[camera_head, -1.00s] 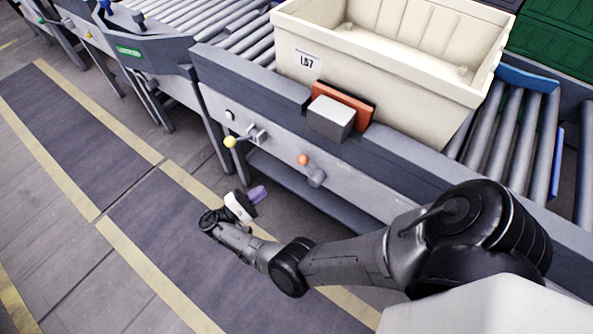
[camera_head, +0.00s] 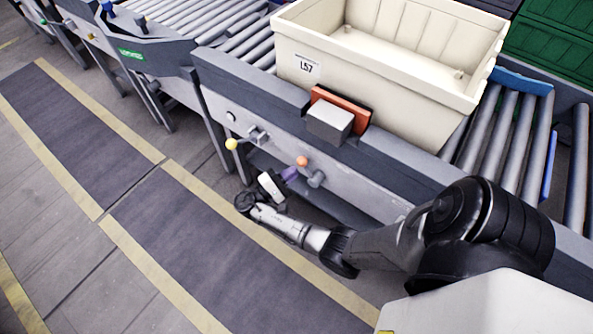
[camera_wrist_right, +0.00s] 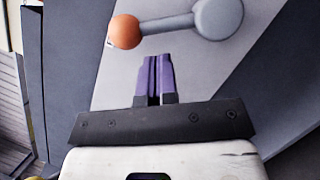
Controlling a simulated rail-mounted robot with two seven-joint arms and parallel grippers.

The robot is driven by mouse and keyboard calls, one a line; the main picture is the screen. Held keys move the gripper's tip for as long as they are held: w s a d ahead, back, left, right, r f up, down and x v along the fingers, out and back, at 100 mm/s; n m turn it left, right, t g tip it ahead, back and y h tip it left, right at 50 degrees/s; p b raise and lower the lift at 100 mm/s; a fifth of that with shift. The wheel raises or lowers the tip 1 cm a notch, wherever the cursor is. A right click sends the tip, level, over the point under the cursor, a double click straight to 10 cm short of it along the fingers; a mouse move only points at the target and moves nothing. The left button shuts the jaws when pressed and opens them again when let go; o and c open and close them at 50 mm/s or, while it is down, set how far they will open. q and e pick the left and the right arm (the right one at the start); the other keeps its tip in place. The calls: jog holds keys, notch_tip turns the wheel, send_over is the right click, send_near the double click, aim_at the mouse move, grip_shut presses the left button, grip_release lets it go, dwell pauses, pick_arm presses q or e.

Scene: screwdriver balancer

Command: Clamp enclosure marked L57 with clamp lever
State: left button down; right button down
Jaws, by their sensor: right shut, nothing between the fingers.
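The cream enclosure (camera_head: 345,85) marked L57 stands on the roller conveyor in the head view. An orange-red pad with a grey block (camera_head: 330,121) sits against its front side. Below, on the conveyor's side panel, is a grey lever with an orange knob (camera_head: 302,161); it also shows at the top of the wrist view (camera_wrist_right: 205,18). A second lever has a yellow knob (camera_head: 231,144). My right gripper (camera_head: 290,174), with purple fingers (camera_wrist_right: 158,65), is shut and empty just below and left of the orange-knob lever, apart from it. My left gripper is not in view.
The grey conveyor side panel (camera_head: 370,195) lies directly ahead of the right gripper. Bare rollers (camera_head: 500,130) continue right of the enclosure, and green crates (camera_head: 555,45) stand behind. The dark floor mat (camera_head: 220,240) in front is clear.

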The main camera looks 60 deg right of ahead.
jog(key=shift+s+d+r, duration=0.25)
jog(key=shift+s+r, duration=0.25)
jog(key=shift+s, duration=0.3)
jog(key=shift+m, duration=0.3)
jog(key=shift+s+a+r+m+y, duration=0.1)
jog(key=shift+r+m+y, duration=0.1)
jog(key=shift+m+y, duration=0.35)
jog(key=shift+m, duration=0.55)
